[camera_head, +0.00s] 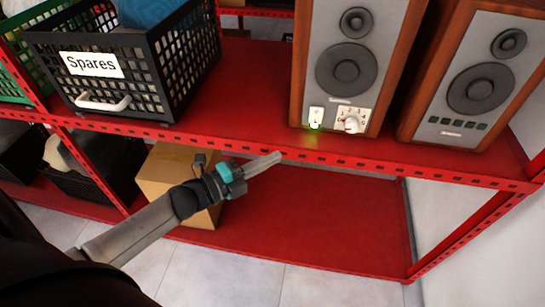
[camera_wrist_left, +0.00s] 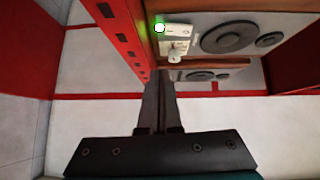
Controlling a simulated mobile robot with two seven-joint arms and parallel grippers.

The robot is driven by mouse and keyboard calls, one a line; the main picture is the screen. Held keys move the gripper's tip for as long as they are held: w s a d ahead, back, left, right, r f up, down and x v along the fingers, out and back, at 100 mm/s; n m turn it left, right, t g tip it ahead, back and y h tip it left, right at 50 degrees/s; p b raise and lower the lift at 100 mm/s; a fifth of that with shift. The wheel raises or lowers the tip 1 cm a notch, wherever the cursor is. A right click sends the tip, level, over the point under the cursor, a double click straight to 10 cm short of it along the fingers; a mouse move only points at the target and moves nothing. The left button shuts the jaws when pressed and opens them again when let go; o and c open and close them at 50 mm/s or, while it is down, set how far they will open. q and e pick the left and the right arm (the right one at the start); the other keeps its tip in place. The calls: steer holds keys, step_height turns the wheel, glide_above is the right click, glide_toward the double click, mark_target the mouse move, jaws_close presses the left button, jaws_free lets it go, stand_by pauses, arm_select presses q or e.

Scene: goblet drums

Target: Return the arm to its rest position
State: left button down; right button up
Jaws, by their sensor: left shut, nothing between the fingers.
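My left gripper (camera_head: 272,160) is shut and empty. Its fingertips are in front of the red shelf's front edge, a little below and left of the left speaker (camera_head: 346,70). In the left wrist view its closed fingers (camera_wrist_left: 158,96) point toward the shelf edge and the speaker's control panel. The left speaker has a wooden case, two dark cones, a glowing green-lit switch (camera_head: 315,118) and a white knob (camera_head: 352,124) on a small panel. My right gripper is not in view.
The red shelf (camera_head: 255,75) also holds a second speaker (camera_head: 480,85) at right and a black "Spares" crate (camera_head: 190,65) at left. A cardboard box (camera_head: 165,172) stands on the lower shelf, behind my left arm. The lower shelf's right part is bare.

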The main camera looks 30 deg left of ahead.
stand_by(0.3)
arm_select(q)
steer(key=s+a+f+n+g+y, duration=0.25)
steer(key=s+f+n, duration=0.25)
steer(key=f, duration=0.5)
steer(key=s+a+f+n+g+y, duration=0.1)
steer(key=s+f+n+g+y, duration=0.2)
steer(key=f, duration=0.7)
steer(key=s+a+f+n+g+y, duration=0.1)
steer(key=s+a+f+n+y, duration=0.15)
steer(key=s+f+n, duration=0.55)
steer(key=s+d+f+n+g, duration=0.1)
steer(key=s+d+f+g, duration=0.1)
steer(key=s, duration=0.5)
steer(key=s+d+f+n+g, duration=0.2)
steer(key=s+d+f+g, duration=0.1)
steer(key=s+f, duration=0.4)
steer(key=s+d+f+n+g, duration=0.2)
steer(key=s+f, duration=0.3)
steer(key=s, duration=0.3)
steer(key=shift+s+d+g+y, duration=0.3)
steer(key=shift+d+g, duration=0.15)
steer(key=shift+d, duration=0.4)
steer(key=c, duration=1.6)
jaws_free()
steer(key=shift+w, duration=0.15)
